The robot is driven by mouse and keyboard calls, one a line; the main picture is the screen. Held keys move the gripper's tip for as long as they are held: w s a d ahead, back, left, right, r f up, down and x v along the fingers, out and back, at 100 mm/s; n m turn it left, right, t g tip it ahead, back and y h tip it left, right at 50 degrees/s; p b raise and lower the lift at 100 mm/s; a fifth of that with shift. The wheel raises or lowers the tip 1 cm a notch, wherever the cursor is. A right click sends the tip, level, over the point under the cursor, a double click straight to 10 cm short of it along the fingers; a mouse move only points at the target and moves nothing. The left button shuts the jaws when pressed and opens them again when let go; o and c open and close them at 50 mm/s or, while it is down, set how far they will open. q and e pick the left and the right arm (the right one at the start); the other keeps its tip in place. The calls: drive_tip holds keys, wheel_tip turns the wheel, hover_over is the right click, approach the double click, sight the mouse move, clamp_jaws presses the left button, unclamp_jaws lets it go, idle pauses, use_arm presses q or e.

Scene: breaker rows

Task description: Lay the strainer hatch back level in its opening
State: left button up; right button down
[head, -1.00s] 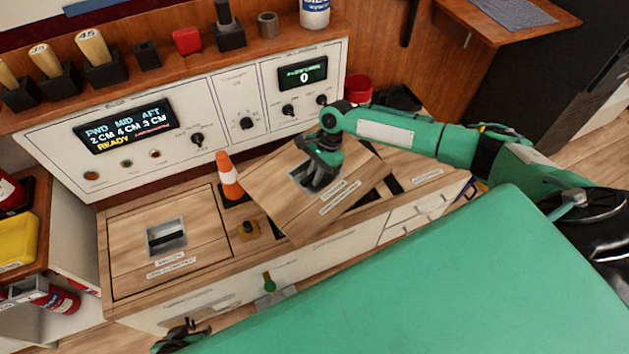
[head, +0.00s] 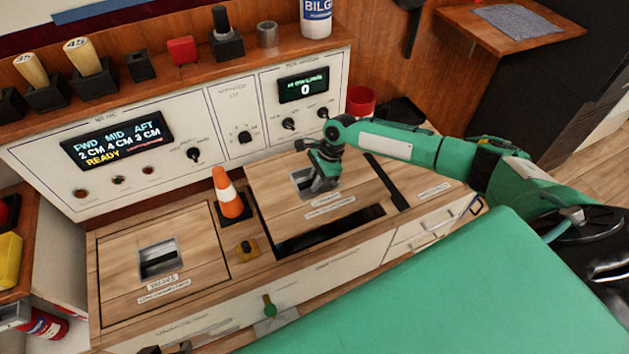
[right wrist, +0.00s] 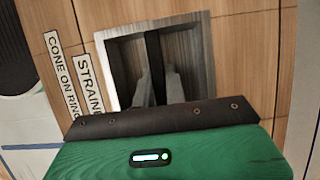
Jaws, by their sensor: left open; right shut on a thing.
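The strainer hatch (head: 275,207) is a wooden panel with a recessed metal pull and white labels. My right gripper (head: 318,182) is shut on the pull of the hatch. In the right wrist view the fingers (right wrist: 160,88) reach into the recessed pull (right wrist: 195,60), beside the STRAIN label (right wrist: 88,85). My left gripper (head: 170,349) is open and empty at the bottom edge, mostly cut off.
A control panel (head: 220,140) rises behind. A black strip (head: 386,182) lies right of the hatch.

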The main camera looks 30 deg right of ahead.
use_arm(q)
drive_tip(key=shift+a, duration=0.1)
use_arm(e)
drive_tip(key=shift+r, duration=0.15)
drive_tip(key=shift+p, duration=0.4)
use_arm(q)
drive_tip(key=s+a+r+g+y, duration=0.1)
drive_tip(key=s+a+r+g, duration=0.1)
drive_tip(key=s+a, duration=0.1)
use_arm(e)
drive_tip(key=shift+r+p, duration=0.1)
drive_tip(key=shift+p, duration=0.35)
wheel_tip(320, 180, down, 3)
drive_tip(key=shift+f+b, duration=0.1)
drive_tip(key=shift+b, duration=0.45)
use_arm(q)
drive_tip(key=shift+w+d+f+t+h+b, duration=0.3)
drive_tip(key=shift+w+d+f+t, duration=0.25)
drive_tip(key=shift+w+d, duration=0.35)
drive_tip(key=shift+w+d+f+t+h+b, duration=0.15)
drive_tip(key=shift+w+d+f+t+h, duration=0.15)
drive_tip(key=shift+w+d+f+t, duration=0.4)
use_arm(e)
drive_tip(key=shift+f, duration=1.45)
use_arm(q)
drive_tip(key=shift+d+r+p, duration=0.2)
drive_tip(key=shift+r+p, duration=0.45)
drive_tip(key=shift+r, duration=0.15)
